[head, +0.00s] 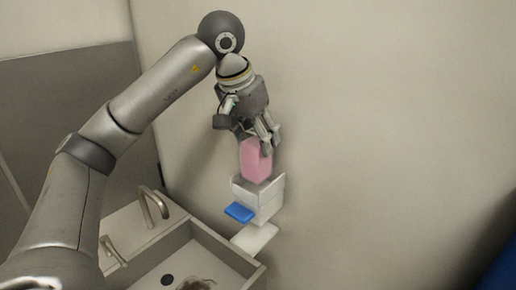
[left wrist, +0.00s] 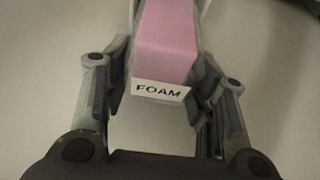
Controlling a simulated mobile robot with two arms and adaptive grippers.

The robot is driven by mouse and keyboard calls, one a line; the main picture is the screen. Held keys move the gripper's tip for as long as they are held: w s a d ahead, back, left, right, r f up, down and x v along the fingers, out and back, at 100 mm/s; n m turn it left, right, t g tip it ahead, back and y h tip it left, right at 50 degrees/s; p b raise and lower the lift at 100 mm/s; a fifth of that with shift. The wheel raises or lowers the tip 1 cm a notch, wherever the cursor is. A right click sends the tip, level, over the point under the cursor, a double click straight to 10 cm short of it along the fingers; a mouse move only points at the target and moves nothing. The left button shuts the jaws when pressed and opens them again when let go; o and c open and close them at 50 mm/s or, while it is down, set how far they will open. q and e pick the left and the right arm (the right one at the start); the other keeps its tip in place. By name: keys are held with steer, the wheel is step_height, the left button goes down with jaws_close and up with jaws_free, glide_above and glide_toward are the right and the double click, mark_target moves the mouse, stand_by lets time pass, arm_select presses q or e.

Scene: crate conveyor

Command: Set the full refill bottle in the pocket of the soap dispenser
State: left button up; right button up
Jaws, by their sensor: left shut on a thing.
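The refill bottle (head: 256,163) is a pink block, upright in the head view, with its lower end at the top opening of the soap dispenser (head: 268,205). I cannot tell how deep it sits in the pocket. The dispenser is a white box on the wall with a blue lever (head: 239,212) at its front. My left gripper (head: 258,143) points down from above and is shut on the bottle's upper part. In the left wrist view the bottle (left wrist: 167,45) lies between the fingers, with a white label reading FOAM. My right gripper is not in view.
Below the dispenser a white tray (head: 254,238) juts from the wall. A sink (head: 205,262) with a metal faucet (head: 154,203) stands at the lower left. The wall right of the dispenser is bare. A dark blue object (head: 500,272) shows at the lower right edge.

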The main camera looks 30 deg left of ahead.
arm_select(q)
steer(key=p+x, duration=0.1)
steer(key=x, duration=0.2)
steer(key=shift+s+a+f+p, duration=0.1)
steer(key=shift+s+f+p, duration=0.1)
steer(key=shift+p, duration=0.1)
steer(key=shift+f, duration=0.4)
steer(key=shift+s, duration=0.1)
steer(key=shift+f, duration=0.1)
steer(key=o, duration=1.6)
